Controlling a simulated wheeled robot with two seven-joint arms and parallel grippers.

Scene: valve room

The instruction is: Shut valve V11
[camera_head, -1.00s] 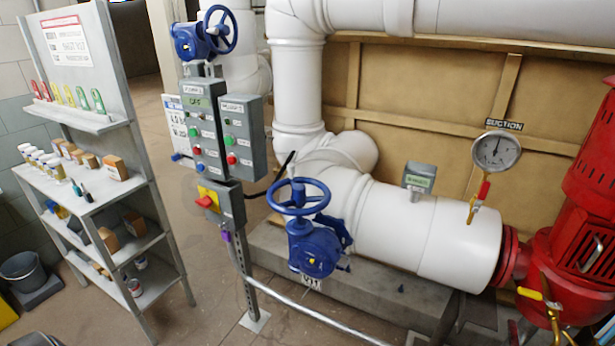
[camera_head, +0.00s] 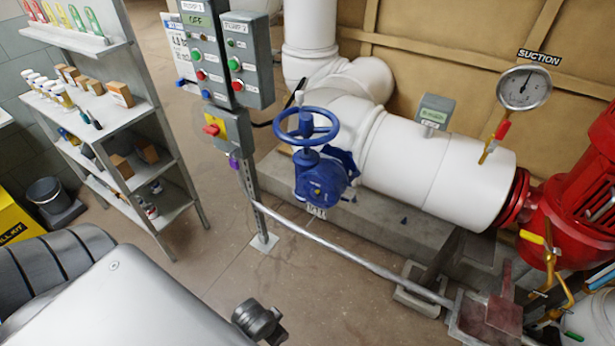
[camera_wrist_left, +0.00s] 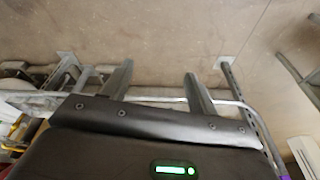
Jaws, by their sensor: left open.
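Valve V11 is the blue valve with a round handwheel (camera_head: 306,126) on top and a blue gear body (camera_head: 322,176), on the white pipe in the middle of the head view. A small white tag (camera_head: 316,211) hangs below it, too small to read clearly now. The wheel is upright-facing, and nothing touches it. My left gripper (camera_wrist_left: 158,82) shows in the left wrist view with two dark fingers spread apart and nothing between them. It points over floor and a metal rail, with no blue wheel in that view. My right gripper is not in view.
A silver rail (camera_head: 350,258) runs low in front of the valve. A control box post (camera_head: 228,130) stands left of the wheel. A shelf (camera_head: 112,135) is further left, a red pump (camera_head: 575,200) right. Bare floor (camera_head: 215,235) lies between shelf and rail.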

